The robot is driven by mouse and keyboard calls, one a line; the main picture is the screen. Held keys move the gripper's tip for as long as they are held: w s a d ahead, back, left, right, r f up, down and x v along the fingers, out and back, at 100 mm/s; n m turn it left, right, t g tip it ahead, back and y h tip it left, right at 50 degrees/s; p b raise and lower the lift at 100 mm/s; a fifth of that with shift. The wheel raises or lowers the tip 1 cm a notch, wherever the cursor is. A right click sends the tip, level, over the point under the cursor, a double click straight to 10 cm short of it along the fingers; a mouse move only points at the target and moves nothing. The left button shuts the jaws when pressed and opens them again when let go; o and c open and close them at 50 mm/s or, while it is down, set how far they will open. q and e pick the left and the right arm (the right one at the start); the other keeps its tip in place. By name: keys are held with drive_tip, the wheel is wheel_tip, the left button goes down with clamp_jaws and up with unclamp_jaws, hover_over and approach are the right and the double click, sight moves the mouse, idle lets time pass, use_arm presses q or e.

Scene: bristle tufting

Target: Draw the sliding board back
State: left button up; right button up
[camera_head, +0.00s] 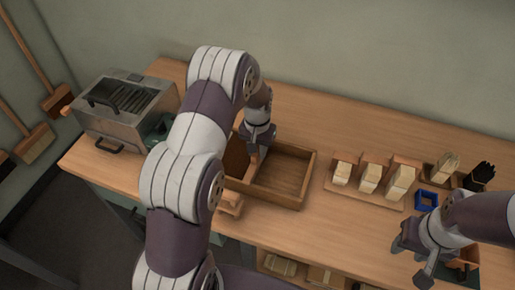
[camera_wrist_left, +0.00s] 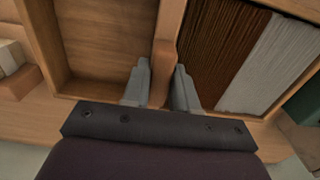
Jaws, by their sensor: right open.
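The wooden box (camera_head: 297,203) lies on the bench near the middle of the head view. The sliding board (camera_wrist_left: 168,48) is a wooden divider between its bare compartment (camera_wrist_left: 100,40) and a compartment of brown bristles (camera_wrist_left: 212,45) and pale bristles (camera_wrist_left: 268,65). My left gripper (camera_wrist_left: 162,75) has one finger on each side of the board and appears shut on it; it also shows above the box in the head view (camera_head: 257,152). My left arm hides part of the box. My right gripper (camera_head: 412,258) is open and empty near the bench's front right.
A grey metal machine (camera_head: 125,105) stands at the left of the bench. Several brush blocks stand on a wooden tray (camera_head: 365,195) right of the box. A blue square frame (camera_head: 426,199) and a holder of black bristles (camera_head: 480,177) are farther right. The bench behind the box is clear.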

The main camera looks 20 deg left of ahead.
use_arm(q)
clamp_jaws()
drive_tip(key=d, duration=0.9)
drive_tip(key=w+d, duration=0.1)
drive_tip(key=d, duration=0.3)
drive_tip(key=shift+d+p, duration=0.3)
drive_tip(key=shift+p, duration=0.05)
drive_tip(key=shift+d, duration=0.25)
